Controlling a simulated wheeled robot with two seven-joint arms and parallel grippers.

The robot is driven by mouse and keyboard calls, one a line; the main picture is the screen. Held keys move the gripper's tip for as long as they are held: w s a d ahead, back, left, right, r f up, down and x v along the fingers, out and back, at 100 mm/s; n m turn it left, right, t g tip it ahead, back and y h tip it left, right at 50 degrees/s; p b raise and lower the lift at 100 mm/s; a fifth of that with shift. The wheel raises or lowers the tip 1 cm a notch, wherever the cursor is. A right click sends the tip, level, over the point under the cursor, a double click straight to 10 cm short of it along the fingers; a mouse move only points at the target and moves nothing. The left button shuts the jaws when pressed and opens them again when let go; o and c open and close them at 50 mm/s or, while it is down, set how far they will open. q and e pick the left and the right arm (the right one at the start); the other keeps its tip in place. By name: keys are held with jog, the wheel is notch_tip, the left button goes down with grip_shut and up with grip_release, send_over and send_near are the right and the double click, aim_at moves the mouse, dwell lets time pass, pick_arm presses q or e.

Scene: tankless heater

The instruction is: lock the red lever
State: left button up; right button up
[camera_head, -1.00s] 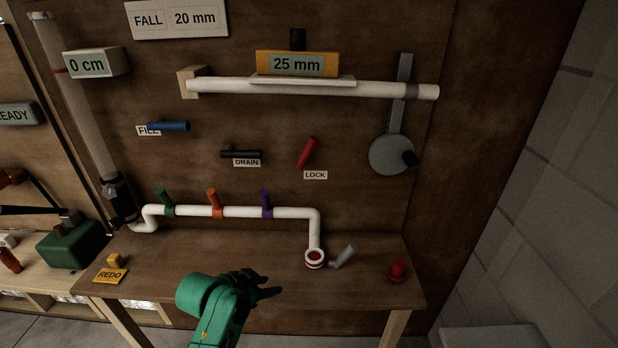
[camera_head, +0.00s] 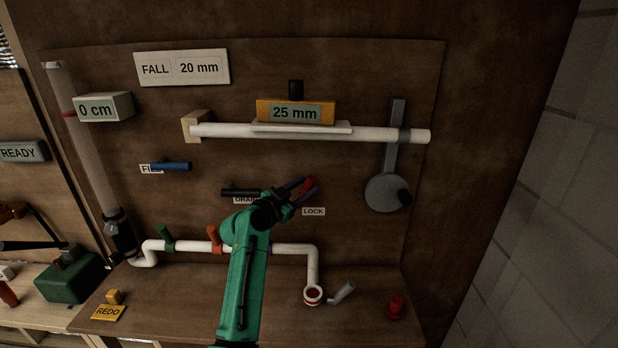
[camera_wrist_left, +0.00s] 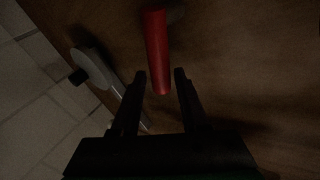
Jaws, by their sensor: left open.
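The red lever (camera_head: 308,185) is on the brown board above the LOCK label (camera_head: 313,211), tilted with its upper end to the right. My left gripper (camera_head: 302,187) is at the lever, and its fingers partly cover it in the head view. In the left wrist view the red lever (camera_wrist_left: 158,52) runs down from the top, its lower end between the tips of my open left gripper (camera_wrist_left: 160,78). A gap shows on each side of the lever, so the fingers look apart from it. My right gripper is not in view.
The black drain lever (camera_head: 238,192) is just left of my gripper. A white pipe (camera_head: 312,265) with coloured valves runs below. Above is a white bar (camera_head: 370,133) carrying a 25 mm gauge (camera_head: 295,112). A grey disc (camera_head: 384,193) hangs at right.

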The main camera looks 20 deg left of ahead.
pick_arm(q)
jog(key=shift+x, duration=1.1)
jog(key=shift+f, duration=0.1)
grip_shut()
jog(key=shift+f, duration=0.1)
dwell(0.4)
